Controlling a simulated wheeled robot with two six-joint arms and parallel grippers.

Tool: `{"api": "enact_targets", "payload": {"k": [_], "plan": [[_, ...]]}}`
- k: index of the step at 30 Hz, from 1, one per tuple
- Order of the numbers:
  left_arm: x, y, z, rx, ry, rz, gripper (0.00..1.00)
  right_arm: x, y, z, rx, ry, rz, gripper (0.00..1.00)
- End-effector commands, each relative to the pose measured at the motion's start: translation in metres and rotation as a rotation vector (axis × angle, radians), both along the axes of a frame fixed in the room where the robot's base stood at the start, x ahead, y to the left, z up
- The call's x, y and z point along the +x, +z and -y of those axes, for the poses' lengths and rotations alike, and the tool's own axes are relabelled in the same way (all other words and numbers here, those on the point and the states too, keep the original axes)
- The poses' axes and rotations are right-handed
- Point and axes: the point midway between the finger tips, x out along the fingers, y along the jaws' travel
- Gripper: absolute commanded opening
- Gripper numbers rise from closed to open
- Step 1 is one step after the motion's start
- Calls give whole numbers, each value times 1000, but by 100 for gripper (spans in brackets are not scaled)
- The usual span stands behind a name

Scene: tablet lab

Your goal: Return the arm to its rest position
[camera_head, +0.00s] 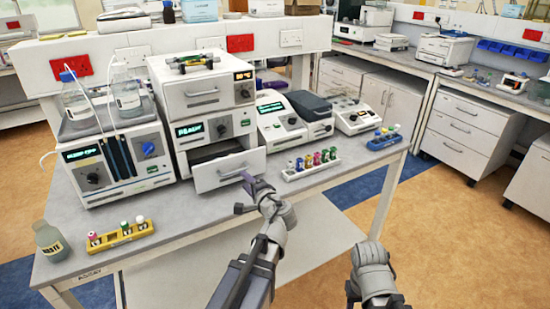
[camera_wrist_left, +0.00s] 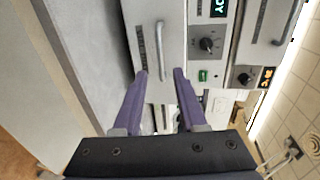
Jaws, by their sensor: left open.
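My left gripper (camera_head: 248,180) is in front of the pulled-out lower drawer (camera_head: 212,177) of the stacked white instrument. In the left wrist view my left gripper (camera_wrist_left: 161,72) has its two purple fingers spread apart with nothing held. The drawer's handle (camera_wrist_left: 160,50) shows just beyond the fingertips, in line with the gap. I cannot tell whether a finger touches it. My right arm (camera_head: 372,275) shows at the lower right; its gripper is not visible.
The grey bench (camera_head: 185,220) carries a pump unit with bottles (camera_head: 120,165), a yellow vial rack (camera_head: 120,236), a white vial rack (camera_head: 311,168), a blue rack (camera_head: 384,139) and a grey bottle (camera_head: 50,240). Open floor (camera_head: 440,230) lies to the right.

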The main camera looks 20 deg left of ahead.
Motion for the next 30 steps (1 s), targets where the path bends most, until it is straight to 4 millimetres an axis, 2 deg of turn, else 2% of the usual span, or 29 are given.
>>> {"api": "enact_targets", "payload": {"k": [5, 8, 11, 15, 18, 21, 25, 30], "plan": [[-3, -4, 5, -34, 9, -2, 41, 0, 2, 0, 0, 0, 0, 50], [-14, -20, 23, -157, 45, -18, 41, 0, 8, 0, 0, 0, 0, 50], [-35, -51, 60, -364, 108, -72, 41, 0, 16, 0, 0, 0, 0, 50], [-82, -97, 132, -667, 209, -226, 41, 0, 26, 0, 0, 0, 0, 50], [-117, -118, 182, -831, 266, -358, 41, 0, 32, 0, 0, 0, 0, 50], [-150, -128, 223, -947, 308, -483, 41, 0, 36, 0, 0, 0, 0, 50], [-181, -132, 258, -1034, 343, -604, 41, 0, 39, 0, 0, 0, 0, 50], [-198, -133, 277, -1079, 360, -674, 41, 0, 40, 0, 0, 0, 0, 50]]}}
